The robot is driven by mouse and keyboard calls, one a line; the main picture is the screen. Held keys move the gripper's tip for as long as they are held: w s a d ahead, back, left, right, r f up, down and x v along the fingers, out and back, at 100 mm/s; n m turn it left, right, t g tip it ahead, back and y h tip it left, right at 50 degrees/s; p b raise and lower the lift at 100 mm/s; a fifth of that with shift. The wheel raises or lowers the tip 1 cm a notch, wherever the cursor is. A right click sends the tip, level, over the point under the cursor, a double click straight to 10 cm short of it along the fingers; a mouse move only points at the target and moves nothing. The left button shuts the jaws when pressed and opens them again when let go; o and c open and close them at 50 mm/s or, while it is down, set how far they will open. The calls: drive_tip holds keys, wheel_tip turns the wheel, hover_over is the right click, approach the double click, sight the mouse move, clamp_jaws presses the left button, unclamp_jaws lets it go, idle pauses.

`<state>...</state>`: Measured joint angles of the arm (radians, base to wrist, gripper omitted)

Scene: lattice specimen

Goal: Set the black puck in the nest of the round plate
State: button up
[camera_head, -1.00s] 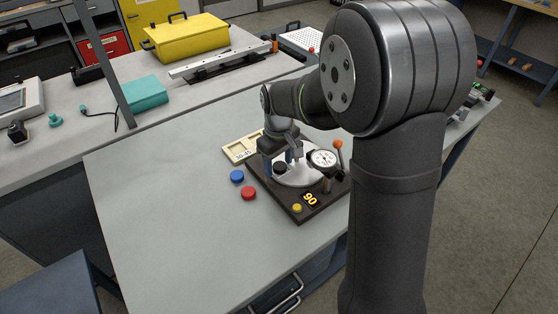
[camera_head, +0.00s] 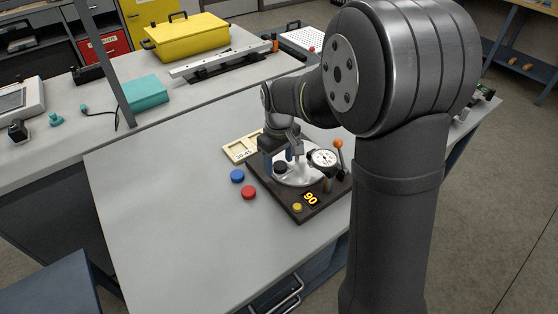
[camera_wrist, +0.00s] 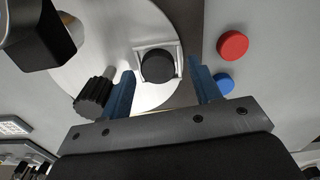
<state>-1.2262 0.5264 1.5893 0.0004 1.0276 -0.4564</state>
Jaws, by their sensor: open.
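The black puck (camera_wrist: 158,66) lies flat inside the pale square-edged nest on the round plate (camera_wrist: 110,40). It shows in the head view (camera_head: 280,167) as a dark disc at the plate's left side. My gripper (camera_wrist: 162,72) is open, its two blue fingers on either side of the puck with gaps between, and it holds nothing. In the head view my gripper (camera_head: 281,163) is over the plate's left part. The plate (camera_head: 296,180) is silvery and sits on a dark base; my arm hides part of its far side.
A dial gauge (camera_head: 323,158) and an orange-knobbed lever (camera_head: 338,144) stand at the plate's right. A black knurled knob (camera_wrist: 93,96) is near one finger. Blue (camera_head: 237,176) and red (camera_head: 249,192) pucks lie left of the base, which has a display reading 90 (camera_head: 310,199). The table's front left is clear.

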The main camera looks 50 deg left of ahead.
sight(280, 164)
drive_tip(key=shift+w+a+r, duration=0.1)
drive_tip(key=shift+w+r, duration=0.05)
drive_tip(key=shift+r, duration=1.55)
drive_tip(key=shift+o, duration=1.1)
drive_tip(key=shift+r, duration=0.75)
drive_tip(key=shift+c, duration=0.2)
